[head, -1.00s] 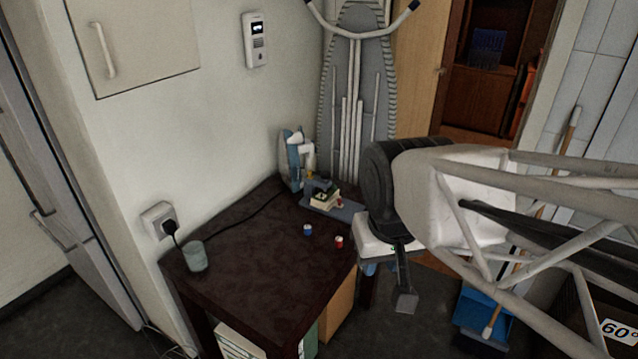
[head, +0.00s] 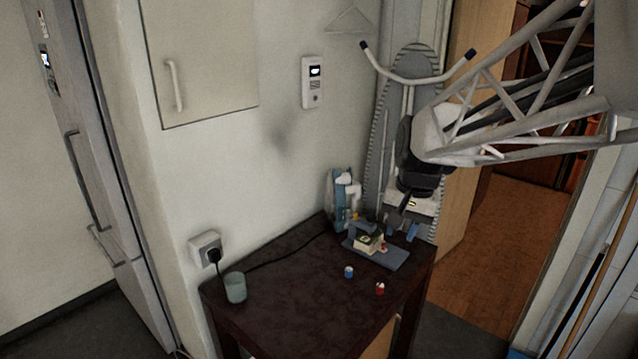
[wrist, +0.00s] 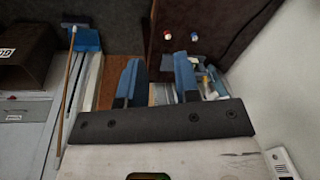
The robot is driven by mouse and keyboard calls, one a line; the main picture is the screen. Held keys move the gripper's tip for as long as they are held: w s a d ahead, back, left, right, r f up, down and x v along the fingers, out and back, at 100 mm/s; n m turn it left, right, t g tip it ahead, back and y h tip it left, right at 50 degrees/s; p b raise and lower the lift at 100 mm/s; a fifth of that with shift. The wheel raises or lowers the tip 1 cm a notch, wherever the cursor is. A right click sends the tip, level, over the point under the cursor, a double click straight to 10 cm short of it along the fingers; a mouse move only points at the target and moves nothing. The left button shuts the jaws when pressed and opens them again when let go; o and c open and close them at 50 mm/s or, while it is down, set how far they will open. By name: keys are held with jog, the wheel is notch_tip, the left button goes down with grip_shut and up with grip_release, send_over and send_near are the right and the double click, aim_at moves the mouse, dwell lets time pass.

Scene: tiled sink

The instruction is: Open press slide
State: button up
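A small device with a grey-blue flat base and a pale block on it, probably the press (head: 370,243), sits at the far right of the dark table. Its slide cannot be made out clearly. In the wrist view the device (wrist: 211,82) is partly hidden behind the right finger. My gripper (head: 401,229) is just right of and above the device in the head view, pointing down. In the wrist view my gripper (wrist: 158,80) has its two blue fingers wide apart with nothing between them.
A blue-and-white machine (head: 344,192) stands behind the device by the wall. A blue spool (head: 349,271) and a red spool (head: 380,288) stand in front. A cup (head: 235,287) is at the table's left. An ironing board (head: 408,105) leans behind my arm. The table's middle is clear.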

jog(key=w+d+f+m, duration=0.1)
jog(key=w+f, duration=0.1)
jog(key=w, duration=0.5)
jog(key=w+d+f+m, duration=0.1)
jog(key=w+d+m, duration=0.1)
jog(key=w, duration=0.4)
jog(key=m+g+y, duration=0.2)
jog(key=m+y, duration=0.1)
jog(key=m, duration=0.5)
send_over(385, 244)
jog(key=d, duration=0.3)
notch_tip(385, 244, down, 28)
jog(key=shift+w+f+y, duration=0.3)
jog(key=shift+w, duration=0.1)
jog(key=shift+f, duration=0.1)
jog(key=shift+x, duration=3.85)
grip_shut()
